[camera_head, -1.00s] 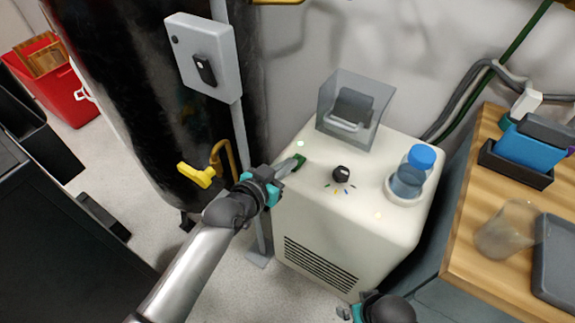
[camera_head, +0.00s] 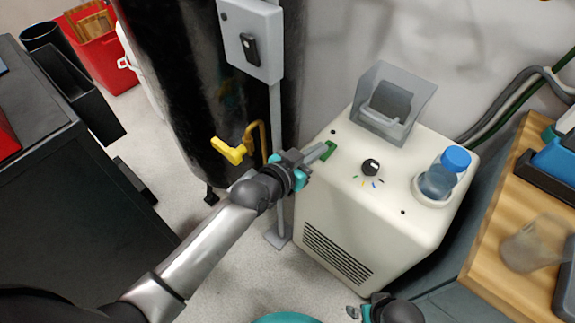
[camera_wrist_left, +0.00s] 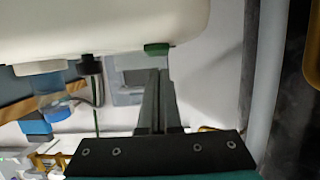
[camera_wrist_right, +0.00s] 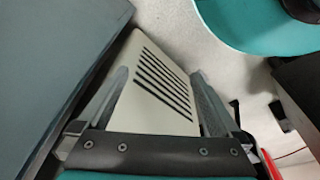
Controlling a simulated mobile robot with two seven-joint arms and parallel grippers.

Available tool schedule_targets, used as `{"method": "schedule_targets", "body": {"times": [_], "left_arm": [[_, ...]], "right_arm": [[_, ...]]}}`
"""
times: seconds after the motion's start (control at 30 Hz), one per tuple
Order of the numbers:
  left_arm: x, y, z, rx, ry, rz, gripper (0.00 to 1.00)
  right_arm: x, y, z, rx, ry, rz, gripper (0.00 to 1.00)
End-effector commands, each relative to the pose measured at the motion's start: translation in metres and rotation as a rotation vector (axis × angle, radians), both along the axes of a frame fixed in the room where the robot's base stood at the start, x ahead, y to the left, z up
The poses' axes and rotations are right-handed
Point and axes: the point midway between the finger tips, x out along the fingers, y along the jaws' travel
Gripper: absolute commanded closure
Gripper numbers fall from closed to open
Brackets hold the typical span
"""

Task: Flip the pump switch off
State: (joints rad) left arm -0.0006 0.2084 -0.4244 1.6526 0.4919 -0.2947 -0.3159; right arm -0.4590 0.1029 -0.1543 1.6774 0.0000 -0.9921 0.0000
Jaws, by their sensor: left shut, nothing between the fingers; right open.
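The white pump unit (camera_head: 345,228) stands on the floor at the centre of the head view. A green switch (camera_head: 329,151) is at the left of its top, partly hidden by my left gripper (camera_head: 322,153). That gripper is shut and empty, its tips at the switch; I cannot tell if they touch. In the left wrist view the green switch (camera_wrist_left: 157,49) is just beyond the shut fingers (camera_wrist_left: 157,78). Two small dots on the unit's top look dark. My right gripper (camera_wrist_right: 152,92) is open and empty, low near the unit's vented side (camera_wrist_right: 160,85).
On the unit's top are a black knob (camera_head: 371,167), a blue-capped bottle (camera_head: 445,172) and a grey clear-walled holder (camera_head: 393,104). A black tank with a yellow valve handle (camera_head: 231,151) stands left. A wooden bench (camera_head: 503,230) with a beaker (camera_head: 533,243) is at right.

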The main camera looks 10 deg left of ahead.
Motion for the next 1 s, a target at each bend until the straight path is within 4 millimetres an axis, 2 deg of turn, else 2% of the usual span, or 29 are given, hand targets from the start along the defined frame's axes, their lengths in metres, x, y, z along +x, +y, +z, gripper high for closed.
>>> {"method": "schedule_targets", "body": {"times": [0.47,1.0], "left_arm": [[0.004,0.0,0.024,0.001,-0.003,0.003,1.0],[-0.061,0.037,0.028,0.001,-0.001,0.002,1.0]], "right_arm": [[-0.02,-0.018,-0.04,-0.021,0.008,0.005,0.0],[-0.054,-0.045,-0.07,-0.046,0.011,0.007,0.0]]}}
